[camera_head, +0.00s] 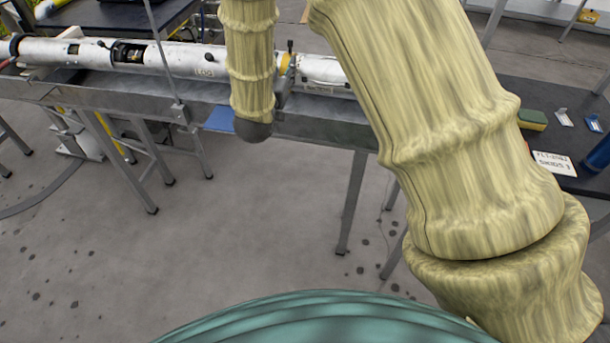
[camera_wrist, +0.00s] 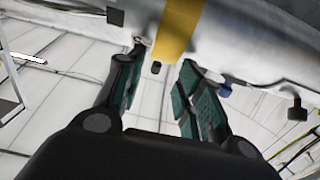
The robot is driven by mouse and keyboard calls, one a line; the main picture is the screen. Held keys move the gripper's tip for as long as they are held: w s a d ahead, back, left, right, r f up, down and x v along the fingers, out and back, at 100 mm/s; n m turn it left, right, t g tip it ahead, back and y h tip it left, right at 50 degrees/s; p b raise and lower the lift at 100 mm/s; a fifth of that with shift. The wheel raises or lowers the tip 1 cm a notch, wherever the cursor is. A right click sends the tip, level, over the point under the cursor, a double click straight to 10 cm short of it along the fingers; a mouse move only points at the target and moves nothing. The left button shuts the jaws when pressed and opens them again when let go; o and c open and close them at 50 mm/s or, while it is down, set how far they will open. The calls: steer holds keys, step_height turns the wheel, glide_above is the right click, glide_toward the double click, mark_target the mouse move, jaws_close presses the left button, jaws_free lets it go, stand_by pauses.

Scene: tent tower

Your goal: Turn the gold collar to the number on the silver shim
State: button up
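The gold collar (camera_head: 287,66) is a yellow band around the long white tube, partly hidden behind my arm in the head view. In the wrist view the gold collar (camera_wrist: 178,30) is large, with a small dark peg (camera_wrist: 156,68) below its lower edge. My gripper (camera_wrist: 162,66) is open; its two green-padded fingers are apart, left and right below the collar, with the peg between them. Nothing is clearly held. Two small silver pieces (camera_head: 563,118) (camera_head: 594,123) lie on the black table at the right; either may be the shim. No number is readable.
The white tube (camera_head: 195,57) lies along a grey metal bench (camera_head: 320,130) with dark levers on top. The black table (camera_head: 540,95) holds a green-and-yellow sponge (camera_head: 532,119), a white card (camera_head: 553,162) and a blue cylinder (camera_head: 598,155). Grey floor in front is clear.

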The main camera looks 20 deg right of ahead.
steer(key=b+v, duration=0.2)
steer(key=v, duration=0.9)
steer(key=s+d+f+n+g+y+p, duration=0.1)
steer(key=s+f+n+g+y+p, duration=0.1)
steer(key=f, duration=0.8)
steer(key=s+d+f+n+g+y+p, duration=0.2)
steer(key=s+f, duration=0.4)
steer(key=f, duration=0.4)
steer(key=shift+s+f+g+y+p, duration=0.2)
steer(key=shift+g+y+p, duration=0.5)
steer(key=shift+y+p, duration=0.45)
